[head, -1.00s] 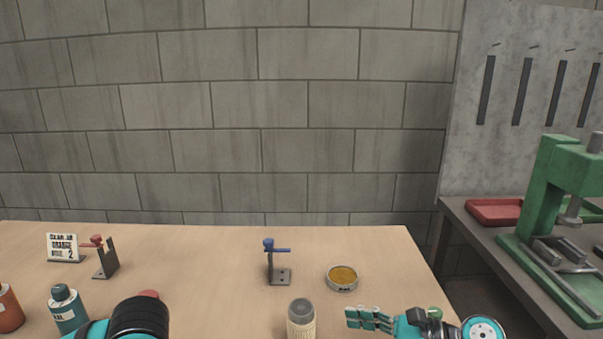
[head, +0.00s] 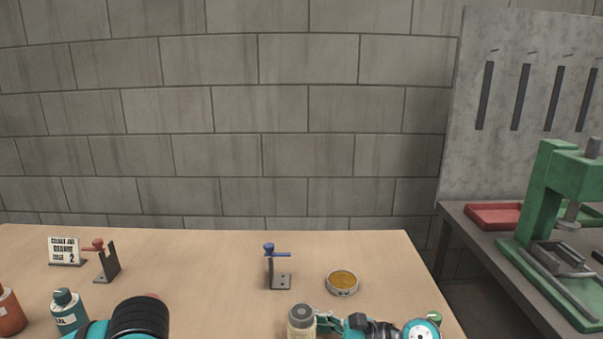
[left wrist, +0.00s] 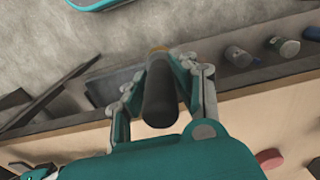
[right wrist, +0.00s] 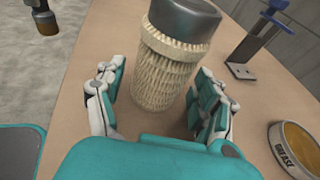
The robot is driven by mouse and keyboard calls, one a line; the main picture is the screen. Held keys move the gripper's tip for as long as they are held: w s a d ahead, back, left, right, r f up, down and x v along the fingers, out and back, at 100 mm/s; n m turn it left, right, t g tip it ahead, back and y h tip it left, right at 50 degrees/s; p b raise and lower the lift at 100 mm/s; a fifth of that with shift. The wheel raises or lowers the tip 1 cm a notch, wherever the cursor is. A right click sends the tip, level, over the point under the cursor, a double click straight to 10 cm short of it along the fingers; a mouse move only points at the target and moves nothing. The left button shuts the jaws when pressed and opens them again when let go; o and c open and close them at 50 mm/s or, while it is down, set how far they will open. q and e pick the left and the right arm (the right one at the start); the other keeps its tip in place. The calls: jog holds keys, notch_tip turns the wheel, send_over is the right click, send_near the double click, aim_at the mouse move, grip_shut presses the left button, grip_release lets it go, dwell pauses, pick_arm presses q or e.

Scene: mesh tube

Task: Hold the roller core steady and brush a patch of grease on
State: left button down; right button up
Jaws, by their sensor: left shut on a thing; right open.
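The roller core, a beige mesh tube with a dark grey top, stands upright at the table's front in the head view (head: 301,324) and right wrist view (right wrist: 167,65). My right gripper (right wrist: 158,88) is open, its fingers on either side of the core's near side; contact is unclear. My left gripper (left wrist: 162,85) is shut on a dark round handle (left wrist: 159,100) with a tan far end, apparently a brush. A dark piece with a brown end (right wrist: 46,22) shows in the right wrist view. The grease tin (head: 342,282), open and amber inside, also shows there (right wrist: 296,150).
A blue-topped bracket (head: 277,268) stands behind the core and a red-topped one (head: 106,262) at left, by a sign (head: 65,250). A teal bottle (head: 68,311) and an orange bottle (head: 8,310) stand front left. A green press (head: 555,205) is on the right bench.

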jog(key=shift+a, duration=0.15)
jog(key=c, duration=0.8)
dwell(0.5)
